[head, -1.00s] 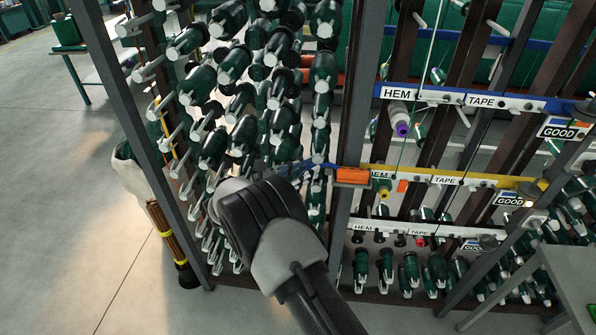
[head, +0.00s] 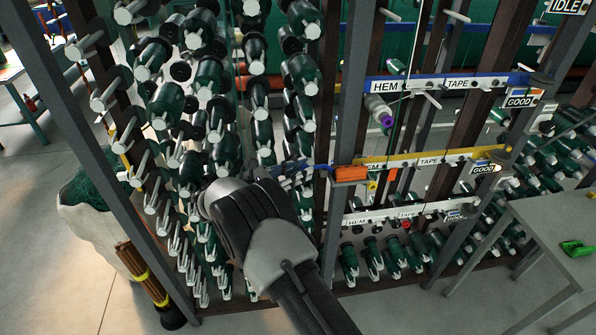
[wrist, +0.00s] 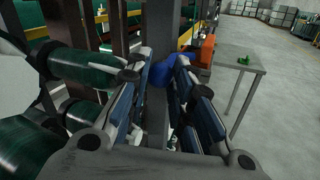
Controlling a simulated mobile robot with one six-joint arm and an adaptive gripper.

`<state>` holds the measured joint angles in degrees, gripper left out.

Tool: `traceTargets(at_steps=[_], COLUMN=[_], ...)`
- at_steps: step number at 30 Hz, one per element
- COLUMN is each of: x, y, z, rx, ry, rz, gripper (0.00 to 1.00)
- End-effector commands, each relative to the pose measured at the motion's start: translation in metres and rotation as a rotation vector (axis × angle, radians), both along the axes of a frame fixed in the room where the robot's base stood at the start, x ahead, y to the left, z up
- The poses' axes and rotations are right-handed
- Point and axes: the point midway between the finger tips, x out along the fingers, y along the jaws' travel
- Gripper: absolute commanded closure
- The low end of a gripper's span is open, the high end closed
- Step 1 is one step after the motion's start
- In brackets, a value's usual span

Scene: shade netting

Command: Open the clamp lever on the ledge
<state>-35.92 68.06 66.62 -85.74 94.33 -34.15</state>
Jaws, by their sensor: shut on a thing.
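A clamp with an orange block (head: 350,173) sits at the left end of the yellow ledge (head: 400,162), beside a dark upright. In the wrist view the orange block (wrist: 207,50) shows just beyond my fingertips. My gripper (head: 306,170) reaches in from below left in the head view, its tips close to the left side of the block. In the wrist view its blue-padded fingers are closed around a blue part (wrist: 160,73), which looks like the clamp lever. The fingers hide much of this part, so its exact angle is unclear.
Green thread cones on pegs (head: 210,80) crowd the rack behind and left of my gripper. A blue ledge (head: 445,83) lies above and a white ledge (head: 400,213) below. A grey table (head: 560,235) stands at right; a wrapped bundle (head: 100,215) stands lower left.

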Motion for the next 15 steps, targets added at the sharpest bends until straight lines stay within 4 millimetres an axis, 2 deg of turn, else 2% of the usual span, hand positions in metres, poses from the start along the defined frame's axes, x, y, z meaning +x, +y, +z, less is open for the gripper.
traceTargets(at_steps=[6, 7, 11, 15], x=[0.0009, 0.001, 0.0008, 0.0005], y=[0.001, 0.001, 0.0007, 0.0004], z=[0.0001, 0.0002, 0.0002, 0.0001], rx=[0.002, 0.002, 0.002, 0.001], ry=[-0.001, -0.001, 0.0, -0.001], rz=[0.004, 0.004, 0.004, 0.002], gripper=[1.0, 0.77, 0.69, 0.69])
